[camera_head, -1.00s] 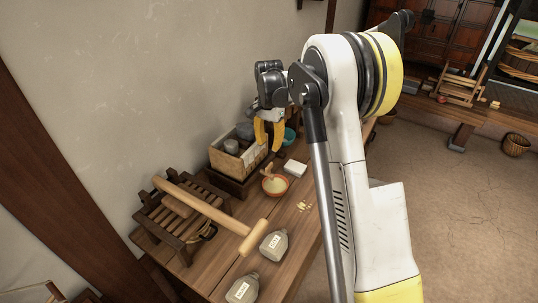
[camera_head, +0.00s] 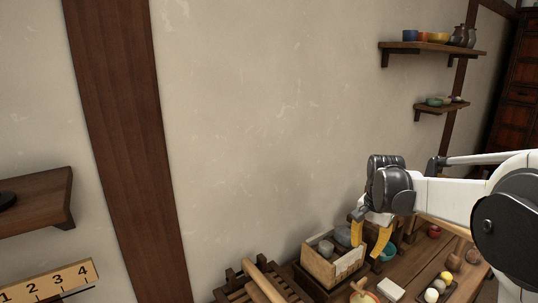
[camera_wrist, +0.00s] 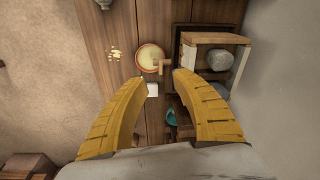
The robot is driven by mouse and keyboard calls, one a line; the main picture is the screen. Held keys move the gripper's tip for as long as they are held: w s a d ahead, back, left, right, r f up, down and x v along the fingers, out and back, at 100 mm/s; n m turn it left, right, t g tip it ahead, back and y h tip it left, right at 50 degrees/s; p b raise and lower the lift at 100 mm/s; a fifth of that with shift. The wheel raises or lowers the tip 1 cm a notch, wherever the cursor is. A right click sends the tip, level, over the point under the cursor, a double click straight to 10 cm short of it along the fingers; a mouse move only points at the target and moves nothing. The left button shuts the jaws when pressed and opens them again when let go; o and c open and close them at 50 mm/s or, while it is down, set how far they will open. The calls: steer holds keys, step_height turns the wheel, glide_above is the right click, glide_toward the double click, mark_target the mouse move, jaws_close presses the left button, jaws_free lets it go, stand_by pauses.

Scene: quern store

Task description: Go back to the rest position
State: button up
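My gripper (camera_head: 371,240) has yellow fingers that point down above the workbench, close to a wooden box in the head view. The fingers are spread with a clear gap between them. In the wrist view my gripper (camera_wrist: 158,75) is open and nothing sits between its fingertips. My arm reaches in from the right of the head view.
A wooden box (camera_head: 322,272) holds grey stones. A teal bowl (camera_head: 388,253), a white block (camera_head: 390,289) and a slatted rack (camera_head: 235,292) are on the bench (camera_head: 411,264). An orange-rimmed bowl (camera_wrist: 150,50) lies below. Wall shelves (camera_head: 430,47) hang at upper right.

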steer(key=s+a+r+n+t, duration=0.1)
steer(key=s+a+r+n, duration=0.15)
steer(key=s, duration=0.45)
steer(key=s+a+r+n+t, duration=0.2)
steer(key=s+a+r, duration=0.2)
steer(key=s, duration=0.2)
steer(key=s+a+f+n+t, duration=0.1)
steer(key=s+n, duration=0.1)
steer(key=s, duration=0.4)
steer(key=s+a+f+n+t, duration=0.1)
steer(key=s+a+n, duration=0.1)
steer(key=s, duration=0.5)
steer(key=shift+a+f+n+t, duration=0.15)
steer(key=shift+f+n+t, duration=0.15)
steer(key=shift+f+n, duration=0.1)
